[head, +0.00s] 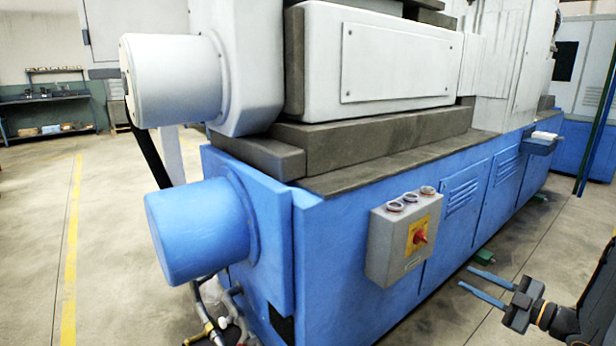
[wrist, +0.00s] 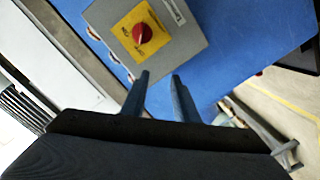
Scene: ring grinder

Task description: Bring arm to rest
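My gripper (head: 484,288) is at the lower right of the head view, in front of the machine's blue side. Its two blue-grey fingers point left toward the machine and stand apart with nothing between them. In the wrist view the two fingers (wrist: 160,95) also show apart and empty. Beyond them is a grey switch box (wrist: 185,42) with a red rotary knob (wrist: 142,33) on a yellow plate. The same box (head: 386,262) and knob (head: 420,237) show in the head view, left of my gripper and apart from it.
The ring grinder (head: 350,295) has a blue base and white upper housing and fills the middle. A blue cylinder (head: 200,230) and a white cylinder (head: 175,80) jut out at its left end. A workbench (head: 45,115) stands far left. Open floor (head: 115,210) lies at left.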

